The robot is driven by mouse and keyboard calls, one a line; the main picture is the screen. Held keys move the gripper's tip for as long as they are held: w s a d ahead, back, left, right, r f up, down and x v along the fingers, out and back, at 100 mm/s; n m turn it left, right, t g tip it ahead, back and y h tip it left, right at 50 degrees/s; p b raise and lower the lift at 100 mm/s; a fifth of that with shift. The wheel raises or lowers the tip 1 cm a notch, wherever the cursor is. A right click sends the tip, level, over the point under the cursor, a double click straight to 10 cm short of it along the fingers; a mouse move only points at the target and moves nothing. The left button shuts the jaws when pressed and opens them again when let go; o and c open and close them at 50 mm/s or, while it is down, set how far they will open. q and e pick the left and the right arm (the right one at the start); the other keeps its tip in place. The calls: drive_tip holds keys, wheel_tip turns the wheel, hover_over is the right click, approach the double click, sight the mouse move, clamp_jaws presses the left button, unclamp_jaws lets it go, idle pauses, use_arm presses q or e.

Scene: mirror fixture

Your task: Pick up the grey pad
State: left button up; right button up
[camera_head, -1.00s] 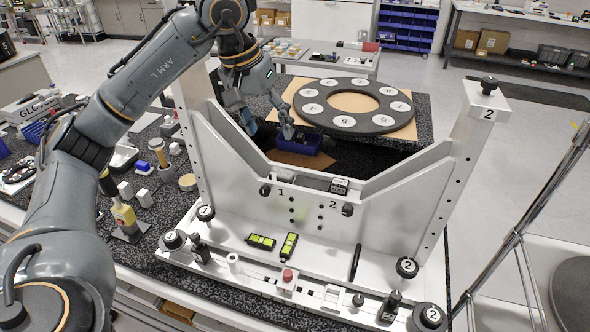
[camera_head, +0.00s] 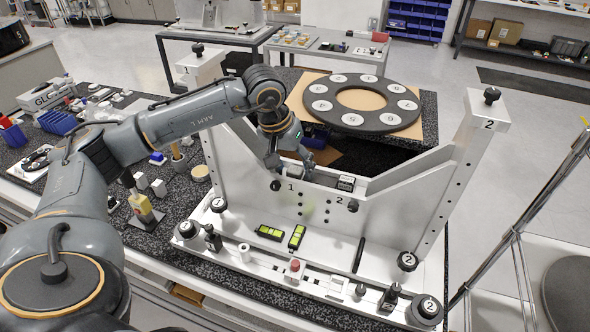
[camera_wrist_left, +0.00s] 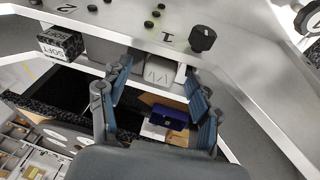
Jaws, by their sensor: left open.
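A light grey block (camera_wrist_left: 159,71) with dark marks on its face, which looks like the grey pad, sits at the fixture's cut-out edge in the left wrist view. It lies between the fingertips, with a gap to each visible. My left gripper (camera_head: 292,166) is open above the middle ledge of the mirror fixture, near the number 1. It also shows open in the left wrist view (camera_wrist_left: 158,76). In the head view the gripper hides most of the block. A dark block (camera_head: 346,183) sits farther right on the ledge; in the wrist view it reads "SOFT" (camera_wrist_left: 60,42).
The silver fixture (camera_head: 440,190) has sloping walls around the ledge. Behind it are a dark ring (camera_head: 388,118) with numbered discs and a dark blue bin (camera_wrist_left: 168,117). Two yellow-green levels (camera_head: 297,237) lie on the base. Black knobs (camera_head: 353,205) stick out near the ledge.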

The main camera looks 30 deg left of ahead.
use_arm(q)
drive_tip(key=c, duration=1.2)
drive_tip(key=shift+c, duration=0.2)
